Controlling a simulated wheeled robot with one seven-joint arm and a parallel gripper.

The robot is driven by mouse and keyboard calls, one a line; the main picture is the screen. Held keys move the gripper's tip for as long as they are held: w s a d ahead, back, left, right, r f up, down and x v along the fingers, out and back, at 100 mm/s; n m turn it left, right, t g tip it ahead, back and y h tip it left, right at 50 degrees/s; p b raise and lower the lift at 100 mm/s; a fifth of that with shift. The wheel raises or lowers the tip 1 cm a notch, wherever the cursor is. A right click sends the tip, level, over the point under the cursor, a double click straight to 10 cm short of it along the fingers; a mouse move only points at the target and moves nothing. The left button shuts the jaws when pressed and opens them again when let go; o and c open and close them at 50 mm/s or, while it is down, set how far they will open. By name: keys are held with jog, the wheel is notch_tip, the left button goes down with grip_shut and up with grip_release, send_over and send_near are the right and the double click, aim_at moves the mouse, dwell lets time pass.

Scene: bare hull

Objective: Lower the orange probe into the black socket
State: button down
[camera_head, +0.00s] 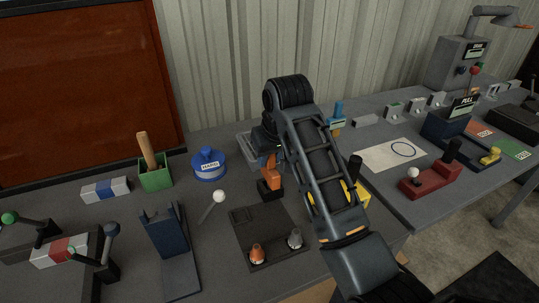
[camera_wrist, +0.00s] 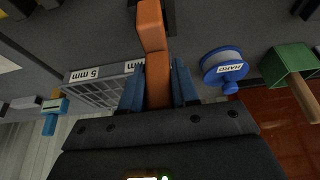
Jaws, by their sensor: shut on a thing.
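The orange probe (camera_head: 271,172) hangs upright below my gripper in the head view. In the wrist view the probe (camera_wrist: 152,27) runs up from between the blue fingers of my gripper (camera_wrist: 158,84), which are shut on its body. The black socket (camera_head: 270,190) is at the probe's lower end, on the bench. A dark edge beside the probe tip in the wrist view may be the socket. I cannot tell whether the tip is inside the socket or just above it. My arm hides part of the bench to the right.
A wire basket marked 5 mm (camera_wrist: 82,75) is close to my gripper. A blue round thing marked HARD (camera_head: 208,167) and a green box with a wooden handle (camera_head: 155,178) stand left. A dark plate (camera_head: 243,238) with two cones lies in front.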

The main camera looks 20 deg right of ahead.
jog(key=shift+f, duration=0.65)
dwell(0.5)
jog(key=shift+c, duration=1.4)
grip_release()
jog(key=shift+r+p, duration=0.35)
jog(key=shift+r, duration=4.15)
jog(key=shift+s, duration=0.1)
